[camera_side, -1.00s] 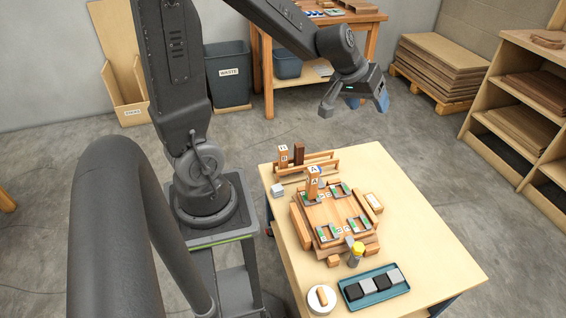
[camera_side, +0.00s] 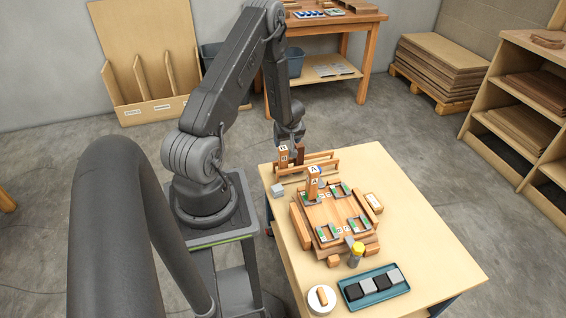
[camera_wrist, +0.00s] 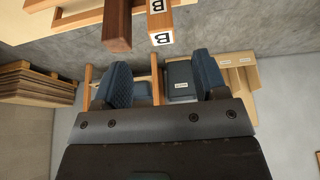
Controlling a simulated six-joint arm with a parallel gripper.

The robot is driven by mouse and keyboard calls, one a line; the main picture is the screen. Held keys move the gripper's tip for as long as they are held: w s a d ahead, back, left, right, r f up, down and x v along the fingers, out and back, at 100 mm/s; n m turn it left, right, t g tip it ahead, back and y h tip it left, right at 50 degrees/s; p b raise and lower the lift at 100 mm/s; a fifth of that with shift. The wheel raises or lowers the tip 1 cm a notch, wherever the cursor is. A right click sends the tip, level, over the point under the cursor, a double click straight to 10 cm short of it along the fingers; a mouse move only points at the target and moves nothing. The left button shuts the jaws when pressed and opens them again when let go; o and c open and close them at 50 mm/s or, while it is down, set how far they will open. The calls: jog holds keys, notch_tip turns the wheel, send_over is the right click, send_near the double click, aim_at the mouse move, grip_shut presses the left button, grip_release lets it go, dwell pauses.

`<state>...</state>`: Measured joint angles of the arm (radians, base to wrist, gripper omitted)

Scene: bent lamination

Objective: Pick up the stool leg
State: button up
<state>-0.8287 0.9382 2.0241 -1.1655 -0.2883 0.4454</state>
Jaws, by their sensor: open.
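A light wooden stool leg marked B (camera_side: 283,156) and a darker leg (camera_side: 300,154) stand upright in a wooden rack (camera_side: 322,166) at the table's far left corner. In the wrist view, leg B (camera_wrist: 159,22) and the dark leg (camera_wrist: 117,25) hang in at the top edge, beyond the fingertips. My gripper (camera_wrist: 162,62) is open and empty between its two blue pads. In the side view, my gripper (camera_side: 289,141) is just behind and above the rack legs, its fingertips partly hidden.
A grey block (camera_side: 278,190) lies left of the seat. A yellow-capped bottle (camera_side: 356,254), a teal tray (camera_side: 374,288) with several blocks and a white round dish (camera_side: 321,298) stand near the front. The table's right side is clear.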

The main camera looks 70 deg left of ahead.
aim_at(284, 150)
jog(key=x, duration=1.1)
jog(key=shift+c, duration=0.5)
jog(key=c, duration=1)
jog(key=shift+r, duration=0.1)
